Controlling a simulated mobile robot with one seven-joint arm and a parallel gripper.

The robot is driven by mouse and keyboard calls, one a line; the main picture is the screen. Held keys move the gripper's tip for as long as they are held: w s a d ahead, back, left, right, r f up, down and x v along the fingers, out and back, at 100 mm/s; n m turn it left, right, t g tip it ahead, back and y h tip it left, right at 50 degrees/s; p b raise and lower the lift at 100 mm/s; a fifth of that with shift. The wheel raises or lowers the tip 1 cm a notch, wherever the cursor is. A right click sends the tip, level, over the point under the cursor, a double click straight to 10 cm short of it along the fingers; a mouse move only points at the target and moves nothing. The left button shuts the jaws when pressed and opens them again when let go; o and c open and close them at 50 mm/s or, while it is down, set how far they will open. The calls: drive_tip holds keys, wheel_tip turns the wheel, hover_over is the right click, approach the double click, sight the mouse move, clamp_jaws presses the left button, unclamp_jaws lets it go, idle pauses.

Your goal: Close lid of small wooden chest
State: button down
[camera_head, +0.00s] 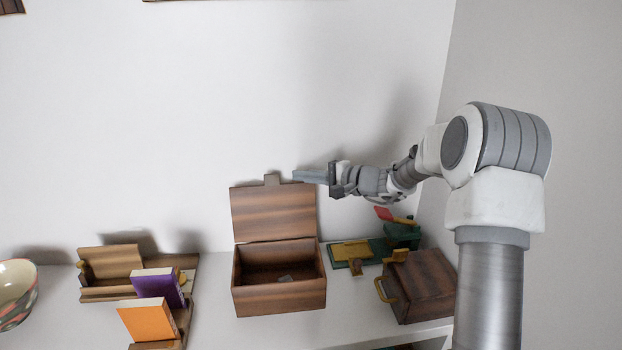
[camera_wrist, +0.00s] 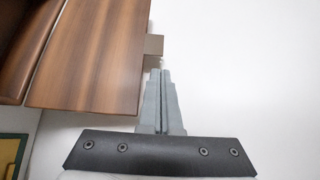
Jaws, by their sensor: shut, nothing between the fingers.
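The small wooden chest (camera_head: 279,297) stands on the white shelf in the head view, its lid (camera_head: 273,214) raised upright at the back. My gripper (camera_head: 296,175) is shut and empty at the lid's upper right corner, near the tab on the lid's top edge. In the wrist view the lid (camera_wrist: 95,55) fills the left, and my shut fingertips (camera_wrist: 160,72) are just beside its edge and close to the tab (camera_wrist: 154,45). I cannot tell whether they touch.
A second, closed wooden chest (camera_head: 420,284) with a yellow handle stands to the right, near green and yellow items (camera_head: 352,251). Purple (camera_head: 158,287) and orange (camera_head: 148,320) books with a wooden holder are on the left, beside a patterned bowl (camera_head: 16,290). The wall is close behind.

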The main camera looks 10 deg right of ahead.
drive_tip(key=x, duration=0.5)
drive_tip(key=shift+s+d+b, duration=0.1)
drive_tip(key=shift+s+b, duration=0.1)
drive_tip(key=shift+b, duration=0.45)
